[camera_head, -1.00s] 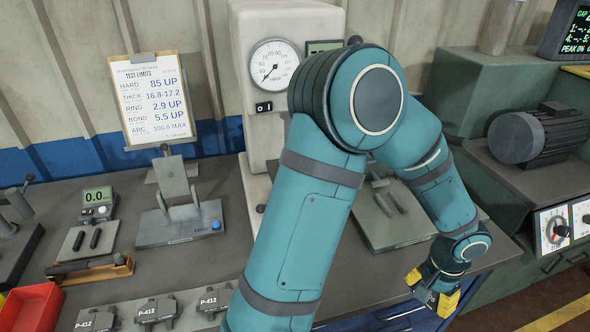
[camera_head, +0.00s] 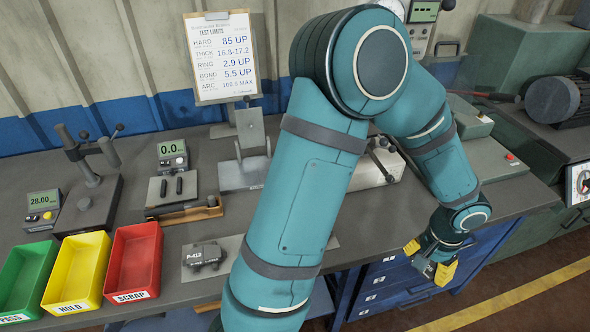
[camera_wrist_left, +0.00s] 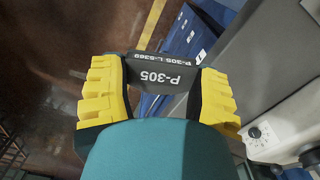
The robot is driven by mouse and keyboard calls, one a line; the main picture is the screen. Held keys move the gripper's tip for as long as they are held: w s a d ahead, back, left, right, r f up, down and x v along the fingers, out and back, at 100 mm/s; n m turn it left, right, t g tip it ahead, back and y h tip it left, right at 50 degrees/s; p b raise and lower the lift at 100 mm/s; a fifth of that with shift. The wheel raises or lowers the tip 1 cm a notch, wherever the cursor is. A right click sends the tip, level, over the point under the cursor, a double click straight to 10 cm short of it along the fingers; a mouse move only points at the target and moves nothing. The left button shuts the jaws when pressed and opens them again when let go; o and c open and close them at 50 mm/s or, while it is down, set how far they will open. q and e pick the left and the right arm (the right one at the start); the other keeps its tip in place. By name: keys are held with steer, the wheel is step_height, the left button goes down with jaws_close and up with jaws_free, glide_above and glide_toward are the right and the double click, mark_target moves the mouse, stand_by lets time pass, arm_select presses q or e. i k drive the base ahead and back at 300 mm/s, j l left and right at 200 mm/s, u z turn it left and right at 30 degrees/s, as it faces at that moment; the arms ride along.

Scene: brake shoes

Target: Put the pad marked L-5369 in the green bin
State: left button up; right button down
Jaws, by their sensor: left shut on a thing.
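My left gripper (camera_head: 430,262) is shut on a dark pad. In the left wrist view the pad (camera_wrist_left: 166,74) shows "P-305" on its face and "P-305 L-5369" along its edge, upside down, between the yellow fingers. In the head view the pad (camera_head: 424,267) is small between the fingertips, held out past the bench's front edge, in front of blue drawers. The green bin (camera_head: 38,263), labelled PASS, stands at the far left of the bench, well away from the gripper. My right gripper is not in view.
A yellow HOLD bin (camera_head: 90,245) and red SCRAP bin (camera_head: 147,235) stand right of the green one. Gauges (camera_head: 90,195) stand behind. My left arm hides the middle of the bench.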

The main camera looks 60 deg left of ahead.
mark_target(32, 286)
steer(key=k+j, duration=0.1)
steer(key=k, duration=0.7)
steer(key=k+u, duration=0.2)
steer(key=u, duration=0.25)
steer(key=k+j+u, duration=0.15)
steer(key=u, duration=1.4)
